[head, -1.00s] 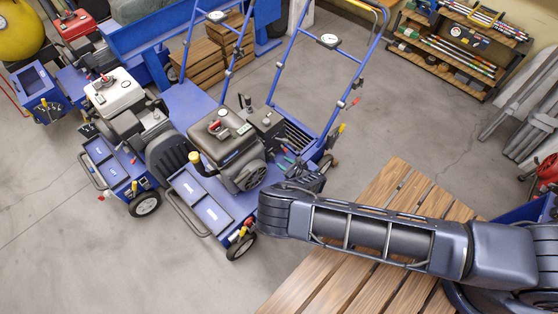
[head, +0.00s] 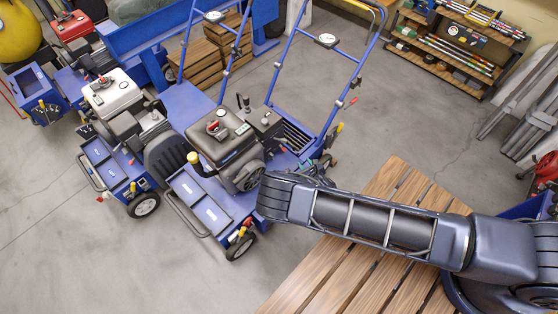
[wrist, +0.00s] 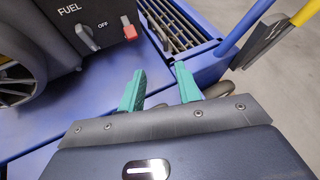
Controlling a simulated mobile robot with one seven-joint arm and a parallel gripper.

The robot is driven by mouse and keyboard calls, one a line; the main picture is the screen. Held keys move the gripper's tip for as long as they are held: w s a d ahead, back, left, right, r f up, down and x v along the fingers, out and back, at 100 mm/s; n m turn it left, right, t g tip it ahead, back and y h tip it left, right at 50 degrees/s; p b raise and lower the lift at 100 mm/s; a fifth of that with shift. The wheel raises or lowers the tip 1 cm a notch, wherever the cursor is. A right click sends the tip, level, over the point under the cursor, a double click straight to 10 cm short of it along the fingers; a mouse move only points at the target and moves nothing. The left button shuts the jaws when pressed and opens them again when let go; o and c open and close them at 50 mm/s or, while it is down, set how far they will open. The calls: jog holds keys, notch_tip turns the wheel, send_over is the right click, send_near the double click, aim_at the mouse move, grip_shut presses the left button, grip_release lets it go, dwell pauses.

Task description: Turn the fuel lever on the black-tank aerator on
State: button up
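The black-tank aerator (head: 222,140) stands left of my arm in the head view, with a blue frame and a dark engine. In the head view my arm mostly hides the gripper and the lever.
A red switch (wrist: 129,28) sits right of the lever, beside a slotted grille (wrist: 172,25). A white-tank aerator (head: 112,92) stands left of the black-tank one. A slatted wooden table (head: 320,275) lies under my arm. Open floor lies behind the table.

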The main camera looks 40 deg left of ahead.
jog(key=w+d+f+m+t+h, duration=0.35)
jog(key=w+d+m+h, duration=0.2)
jog(key=d, duration=0.25)
jog(key=d+f+m+g+h, duration=0.1)
jog(key=d+f+m+h, duration=0.5)
jog(key=d, duration=0.6)
jog(key=s+d+f+m+g+h, duration=0.1)
jog(key=s+d+f+m+g, duration=0.2)
jog(key=s, duration=0.4)
jog(key=s+d+f+m+g+h, duration=0.2)
jog(key=s+m+g, duration=0.25)
jog(key=s, duration=0.35)
jog(key=s+a+r+m+g+y, duration=0.2)
jog(key=s+a+g+y, duration=0.15)
jog(key=s+a, duration=0.2)
jog(key=m+t+y, duration=0.4)
jog(key=m+y, duration=0.7)
jog(key=y, duration=0.2)
send_near(273, 156)
jog(key=x, duration=0.9)
jog(key=shift+d+f, duration=0.15)
jog(key=shift+f, duration=0.05)
